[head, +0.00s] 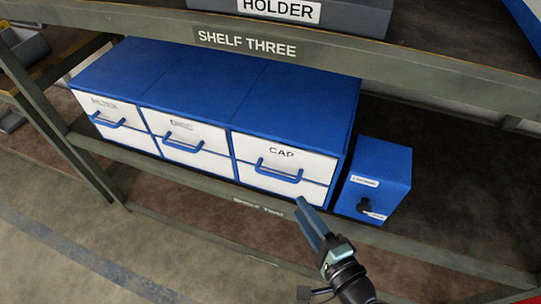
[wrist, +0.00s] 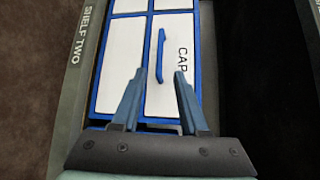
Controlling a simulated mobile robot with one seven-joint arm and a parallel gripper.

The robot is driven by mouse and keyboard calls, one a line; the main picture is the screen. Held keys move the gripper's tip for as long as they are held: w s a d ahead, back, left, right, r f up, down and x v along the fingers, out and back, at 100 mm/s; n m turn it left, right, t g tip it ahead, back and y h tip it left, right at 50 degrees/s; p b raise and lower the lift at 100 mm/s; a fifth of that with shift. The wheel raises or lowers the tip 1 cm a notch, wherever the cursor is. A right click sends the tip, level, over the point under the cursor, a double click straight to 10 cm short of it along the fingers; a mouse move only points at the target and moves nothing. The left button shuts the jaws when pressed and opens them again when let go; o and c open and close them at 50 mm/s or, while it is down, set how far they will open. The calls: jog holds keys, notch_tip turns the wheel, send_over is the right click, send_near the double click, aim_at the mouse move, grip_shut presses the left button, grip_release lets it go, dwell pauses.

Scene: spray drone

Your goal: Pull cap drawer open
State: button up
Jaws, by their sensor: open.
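The cap drawer (head: 302,158) is the white front labelled CAP at the right end of the blue cabinet in the head view. It looks shut. Its blue bar handle (head: 279,171) runs across the front. In the wrist view the handle (wrist: 160,56) appears upright, beside the CAP lettering on the drawer front (wrist: 182,28). My gripper (head: 303,207) is below and right of the handle in the head view. In the wrist view my gripper (wrist: 158,73) is open and empty, its fingertips on either side of the handle's line. The gap in depth is hard to judge.
The other labelled drawers (head: 185,135) sit to the left. A small blue box (head: 394,167) with a black knob stands right of the cabinet. The lower shelf edge (head: 225,198) runs below the drawers, and the SHELF THREE beam (head: 330,57) crosses above.

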aim_at(278, 177)
jog(key=x, duration=1.1)
jog(key=shift+w+a+b, duration=0.15)
jog(key=shift+w+b, duration=0.25)
grip_shut()
dwell(0.8)
